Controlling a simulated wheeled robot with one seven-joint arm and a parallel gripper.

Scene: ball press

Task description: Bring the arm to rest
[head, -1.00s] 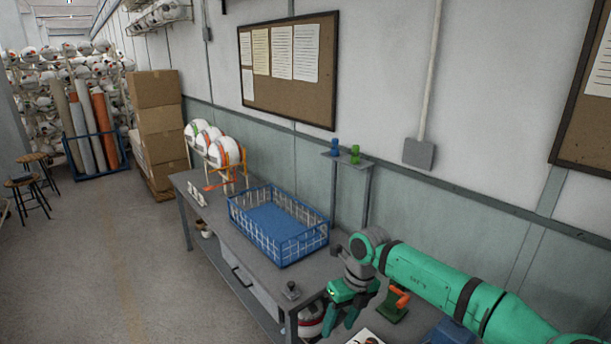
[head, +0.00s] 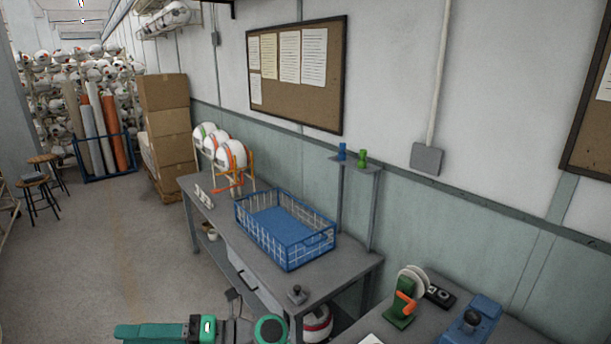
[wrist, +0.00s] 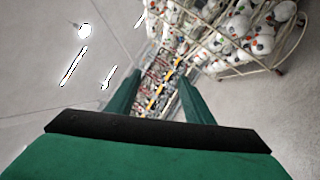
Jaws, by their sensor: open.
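My gripper (head: 152,332) is at the bottom edge of the head view, low and left of the workbench, with its green body pointing left. Part of my arm beside it is cut off by the frame edge. In the wrist view my gripper (wrist: 160,92) shows two green fingers spread apart with nothing between them. The fingers touch nothing that I can see.
A blue wire basket (head: 285,232) stands on the grey workbench (head: 222,212), with several balls on an orange stand (head: 235,178) behind it. A green device with an orange handle (head: 402,305) is at the lower right. Open floor (head: 110,250) lies on the left. Racked balls (wrist: 235,35) show in the wrist view.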

